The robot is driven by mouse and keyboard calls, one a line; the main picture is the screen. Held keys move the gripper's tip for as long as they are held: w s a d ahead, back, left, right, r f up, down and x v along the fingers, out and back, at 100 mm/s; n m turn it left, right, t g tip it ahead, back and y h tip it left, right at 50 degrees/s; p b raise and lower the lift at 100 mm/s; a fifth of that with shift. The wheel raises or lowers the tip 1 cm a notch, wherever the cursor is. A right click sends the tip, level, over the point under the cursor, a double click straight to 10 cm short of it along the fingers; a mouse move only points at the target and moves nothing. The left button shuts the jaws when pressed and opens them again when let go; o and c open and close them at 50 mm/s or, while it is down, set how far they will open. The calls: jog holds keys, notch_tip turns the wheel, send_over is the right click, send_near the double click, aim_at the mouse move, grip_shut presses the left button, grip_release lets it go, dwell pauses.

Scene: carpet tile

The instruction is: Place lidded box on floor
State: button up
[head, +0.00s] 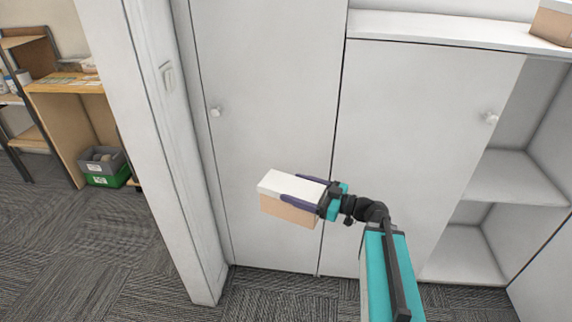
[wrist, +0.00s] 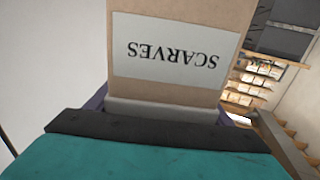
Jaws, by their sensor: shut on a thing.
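The lidded box (head: 287,209) is tan cardboard with a white lid (head: 291,185). My gripper (head: 301,190) is shut on it, with the dark purple fingers along its sides. The box is held in the air in front of the white cabinet doors, well above the floor. In the wrist view the box (wrist: 230,14) fills the upper middle, with a white label reading "SCARVES" upside down. The far side of the box is hidden. The grey carpet-tile floor (head: 110,255) shows clear at the lower left.
A white cabinet (head: 265,110) stands behind the box, with open shelves (head: 480,255) at the right. A white wall end (head: 150,150) stands left of it. Farther left are a wooden shelf unit (head: 60,110) and a grey-green crate (head: 103,167). Another box (head: 553,24) sits on the cabinet top.

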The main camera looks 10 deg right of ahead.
jog(key=s+d+f+m+t+h+b, duration=0.2)
jog(key=s+d+f+t+h+b, duration=0.15)
jog(key=d+f+b, duration=1.05)
jog(key=s+d+f+m+t+h+b, duration=0.3)
jog(key=d+f+b, duration=0.6)
jog(key=f, duration=0.9)
jog(key=s+d+f+m+h+b, duration=0.1)
jog(key=s+d+f+h+b, duration=0.1)
jog(key=s+d+f+b, duration=0.4)
jog(key=s+d+f+m+h+b, duration=0.2)
jog(key=s+d+f+b, duration=0.4)
jog(key=f, duration=1)
jog(key=s+d+f+m+h+b, duration=0.1)
jog(key=s+d+f+h+b, duration=0.1)
jog(key=s+d+f+b, duration=0.5)
jog(key=shift+f+m+t+b, duration=0.4)
jog(key=shift+f+t+b, duration=0.05)
jog(key=shift+f, duration=1.8)
jog(key=shift+h, duration=0.45)
